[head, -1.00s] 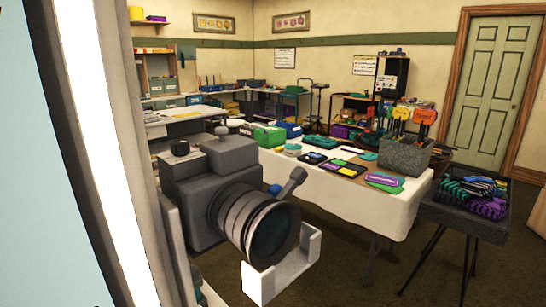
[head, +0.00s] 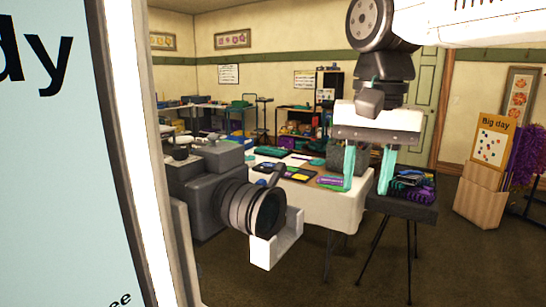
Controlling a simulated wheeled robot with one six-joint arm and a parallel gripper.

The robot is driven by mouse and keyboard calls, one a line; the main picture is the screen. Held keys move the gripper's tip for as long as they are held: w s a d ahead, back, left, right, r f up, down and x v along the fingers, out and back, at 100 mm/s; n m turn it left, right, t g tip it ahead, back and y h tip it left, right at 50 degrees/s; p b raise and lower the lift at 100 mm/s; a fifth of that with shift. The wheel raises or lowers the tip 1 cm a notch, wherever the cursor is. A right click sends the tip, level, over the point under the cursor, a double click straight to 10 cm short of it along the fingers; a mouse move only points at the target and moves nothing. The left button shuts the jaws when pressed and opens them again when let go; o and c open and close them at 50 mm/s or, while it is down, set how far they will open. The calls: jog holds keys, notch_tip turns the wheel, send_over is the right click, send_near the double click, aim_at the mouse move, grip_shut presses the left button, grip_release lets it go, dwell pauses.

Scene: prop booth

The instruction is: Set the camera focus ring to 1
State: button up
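The dark grey camera (head: 196,192) stands at the left centre in the head view, its lens pointing to the right and toward me. The focus ring (head: 237,207) is a dark ribbed band around the lens. A small grey lever (head: 276,174) sticks up from the lens. Numbers on the ring are too small to read. A white bracket (head: 281,243) sits below and in front of the lens. My gripper (head: 368,185) hangs to the right of the camera, apart from it, with its two teal fingers spread and nothing held between them.
A bright-edged panel (head: 140,150) fills the left side, close to the camera. Behind stands a white-clothed table (head: 335,208) with props. A dark tray on a tripod (head: 405,212) stands behind my gripper. Floor at the lower right is clear.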

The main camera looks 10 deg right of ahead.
aim_at(281, 162)
jog(key=w+a+r+m, duration=0.1)
jog(key=w+a+r, duration=0.1)
jog(key=a, duration=0.2)
jog(key=w+a+r+m, duration=0.1)
jog(key=w+a+r, duration=0.1)
jog(key=a+r, duration=0.1)
jog(key=w+a+r+m, duration=0.1)
jog(key=w+a+r, duration=0.2)
jog(key=a, duration=0.1)
jog(key=shift+w+a+r+g, duration=0.1)
jog(key=shift+a+r+g, duration=0.05)
jog(key=shift+a+g, duration=0.2)
jog(key=shift+a+f, duration=0.1)
jog(key=shift+f, duration=0.15)
notch_tip(281, 162, down, 7)
grip_shut()
